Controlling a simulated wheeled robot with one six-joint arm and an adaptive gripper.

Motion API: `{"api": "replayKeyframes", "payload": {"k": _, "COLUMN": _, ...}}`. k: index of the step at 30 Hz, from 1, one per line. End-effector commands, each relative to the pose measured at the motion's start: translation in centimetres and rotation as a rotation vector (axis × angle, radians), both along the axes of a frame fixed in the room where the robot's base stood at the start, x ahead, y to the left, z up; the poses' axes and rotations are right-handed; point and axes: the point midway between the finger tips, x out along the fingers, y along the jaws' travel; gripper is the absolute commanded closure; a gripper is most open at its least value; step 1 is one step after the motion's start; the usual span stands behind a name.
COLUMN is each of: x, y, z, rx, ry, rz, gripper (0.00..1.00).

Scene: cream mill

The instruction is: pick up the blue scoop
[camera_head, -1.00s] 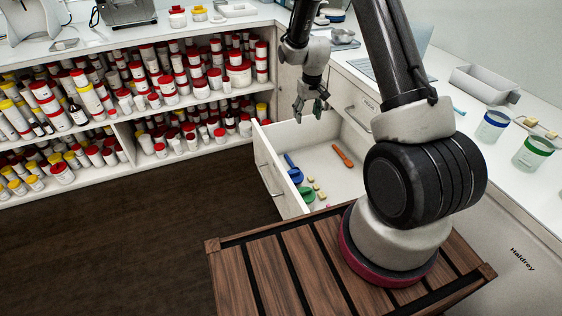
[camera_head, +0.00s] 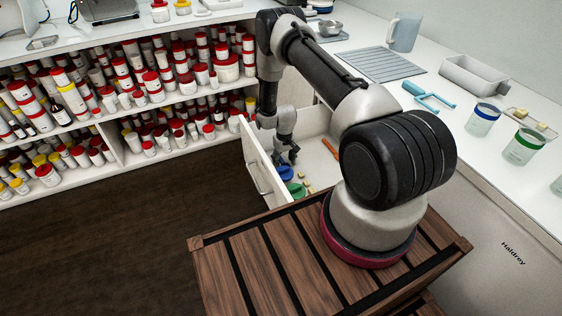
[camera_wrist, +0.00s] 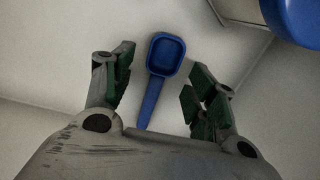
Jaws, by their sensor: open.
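The blue scoop (camera_wrist: 165,55) lies on a pale surface in the wrist view. Its squarish bowl points away from me and its handle runs down between my fingers. My gripper (camera_wrist: 158,90) is open, with its two green-padded fingers apart on either side of the scoop, and touches nothing that I can see.
In the drawer are a green scoop (camera_head: 297,190), an orange-red tool (camera_head: 329,147) and small yellowish pieces. The drawer walls stand close around my gripper. A large blue rounded thing (camera_wrist: 295,18) shows at the wrist view's upper right. A counter with cups stands to the right.

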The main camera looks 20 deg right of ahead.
Motion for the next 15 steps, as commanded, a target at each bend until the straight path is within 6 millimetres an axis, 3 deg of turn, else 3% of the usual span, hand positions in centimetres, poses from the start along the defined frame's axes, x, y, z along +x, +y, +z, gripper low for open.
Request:
{"api": "replayKeyframes", "payload": {"k": 9, "x": 0.05, "y": 0.01, "z": -0.81, "rx": 0.000, "ry": -0.001, "rz": 0.000, "gripper": 0.43}}
{"api": "replayKeyframes", "payload": {"k": 15, "x": 0.05, "y": 0.01, "z": -0.78, "rx": 0.000, "ry": -0.001, "rz": 0.000, "gripper": 0.77}}
